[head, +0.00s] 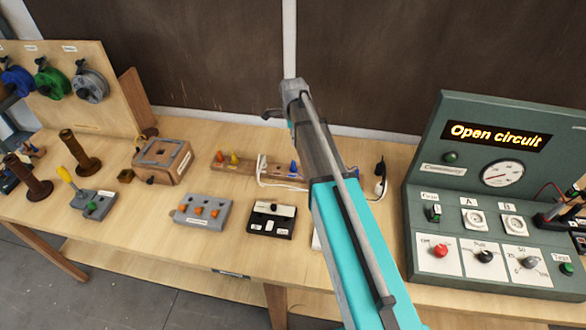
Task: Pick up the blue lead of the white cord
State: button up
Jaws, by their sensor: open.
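The white cord (263,172) lies on the bench behind the small black box, looping beside a wooden strip. A blue tip (293,168) stands near the cord's loop, just left of my arm. A second blue bit (357,172) shows just right of my arm. I cannot tell which is the cord's blue lead. My teal and grey arm crosses in front of the cord and hides its middle. My gripper (278,115) is at the arm's far end, beyond the cord towards the back wall. It is open, mostly hidden, with only a dark hooked part showing.
The wooden strip (232,168) carries orange and yellow tips. A grey terminal block (202,211) and a black box (272,220) stand in front. A black plug-like piece (380,172) is right of my arm. The green test panel (475,190) reads "Open circuit". Spools hang at left.

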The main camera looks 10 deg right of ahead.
jog(key=b, duration=0.7)
send_over(293, 162)
jog(key=shift+w+f, duration=0.15)
jog(key=shift+f, duration=1.8)
jog(key=shift+w+f, duration=0.1)
jog(key=shift+f, duration=1.8)
jog(key=shift+f, duration=0.1)
jog(key=shift+f+b, duration=2.5)
jog(key=shift+b, duration=0.2)
jog(key=shift+s, duration=0.1)
grip_shut()
